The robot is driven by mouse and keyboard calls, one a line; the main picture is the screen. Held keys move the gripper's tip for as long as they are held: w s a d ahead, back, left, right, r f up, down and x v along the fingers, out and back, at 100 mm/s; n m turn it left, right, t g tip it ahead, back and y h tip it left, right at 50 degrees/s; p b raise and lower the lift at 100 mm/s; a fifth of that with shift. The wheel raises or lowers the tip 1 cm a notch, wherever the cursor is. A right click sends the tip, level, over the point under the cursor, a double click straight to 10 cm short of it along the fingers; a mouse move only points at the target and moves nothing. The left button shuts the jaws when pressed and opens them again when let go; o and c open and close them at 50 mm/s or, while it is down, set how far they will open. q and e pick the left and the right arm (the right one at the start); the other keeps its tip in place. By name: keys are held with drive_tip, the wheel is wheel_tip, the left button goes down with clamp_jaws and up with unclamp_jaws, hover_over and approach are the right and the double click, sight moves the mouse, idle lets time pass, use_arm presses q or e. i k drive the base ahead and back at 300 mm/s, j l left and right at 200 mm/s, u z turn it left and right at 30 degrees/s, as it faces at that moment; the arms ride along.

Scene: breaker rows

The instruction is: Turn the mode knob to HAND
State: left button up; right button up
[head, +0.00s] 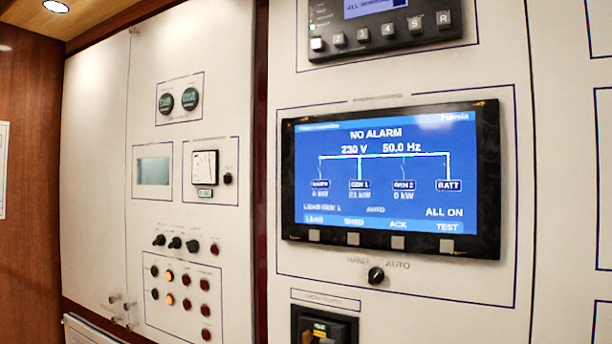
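The mode knob (376,275) is a small black rotary knob on the white panel, below the large screen. The label HAND is above it to the left and the label AUTO is above it to the right. A light mark shows on the knob, but it is too small to tell which label it points at. The screen (385,180) above it is lit blue and reads NO ALARM, 230 V and 50.0 Hz, with AUTO in small text near its bottom. Neither of my grippers is in view, and nothing covers the knob.
Four-button row aside, a breaker recess (325,326) sits below and left of the knob. A keypad unit (380,28) is above the screen. The left panel carries small knobs (175,242), lamps (170,275) and a meter (204,165). The space before the panels looks clear.

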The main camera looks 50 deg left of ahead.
sight(376, 274)
drive_tip(key=u, duration=1.35)
